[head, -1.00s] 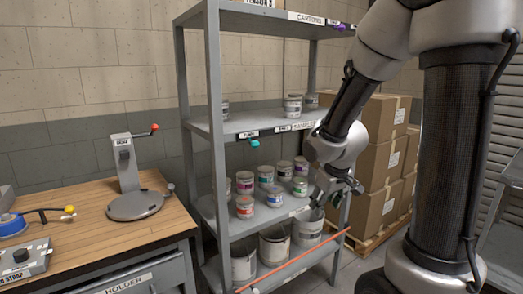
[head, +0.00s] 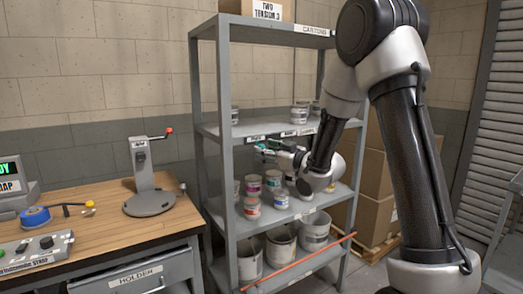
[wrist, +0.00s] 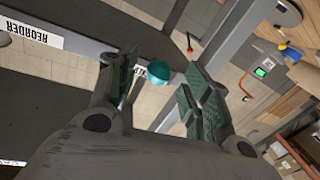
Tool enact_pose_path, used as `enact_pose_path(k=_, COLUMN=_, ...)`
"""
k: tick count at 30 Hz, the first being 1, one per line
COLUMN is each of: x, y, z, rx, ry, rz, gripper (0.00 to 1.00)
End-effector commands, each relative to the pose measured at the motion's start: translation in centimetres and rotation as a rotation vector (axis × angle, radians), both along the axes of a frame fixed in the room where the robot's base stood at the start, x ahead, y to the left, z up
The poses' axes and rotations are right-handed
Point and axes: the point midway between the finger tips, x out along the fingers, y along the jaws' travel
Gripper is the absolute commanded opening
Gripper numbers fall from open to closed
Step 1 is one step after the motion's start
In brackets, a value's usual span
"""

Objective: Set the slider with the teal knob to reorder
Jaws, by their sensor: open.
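A white label reading REORDER (wrist: 36,33) is on that edge, to the left of the knob in the wrist view. My gripper (wrist: 160,77) is open, and the knob appears in the gap between its fingertips; I cannot tell how deep it sits. In the head view my gripper (head: 266,151) is at the shelf edge, just under the small labels, and mostly hides the knob.
The grey rack (head: 226,95) holds several paint cans and buckets on its shelves. Its front post (wrist: 228,32) stands close to the gripper in the wrist view. A wooden bench (head: 107,235) with a holder stands left. Cartons (head: 377,160) are stacked behind my arm.

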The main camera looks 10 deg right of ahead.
Motion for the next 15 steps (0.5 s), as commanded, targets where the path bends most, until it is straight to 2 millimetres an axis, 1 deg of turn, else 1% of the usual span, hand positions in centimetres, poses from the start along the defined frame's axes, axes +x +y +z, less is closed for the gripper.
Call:
enact_pose_path(k=3, x=1.6, y=0.9, z=0.0, rx=0.0, ry=0.0, rz=0.001, gripper=0.49)
enact_pose_path(k=6, x=2.4, y=1.4, z=0.0, rx=0.0, ry=-0.001, rz=0.0, gripper=0.49)
enact_pose_path(k=10, x=2.9, y=1.6, z=0.0, rx=0.001, ry=0.001, rz=-0.002, gripper=0.49)
enact_pose_path(k=15, x=2.9, y=1.6, z=0.0, rx=0.001, ry=0.001, rz=-0.002, gripper=0.49)
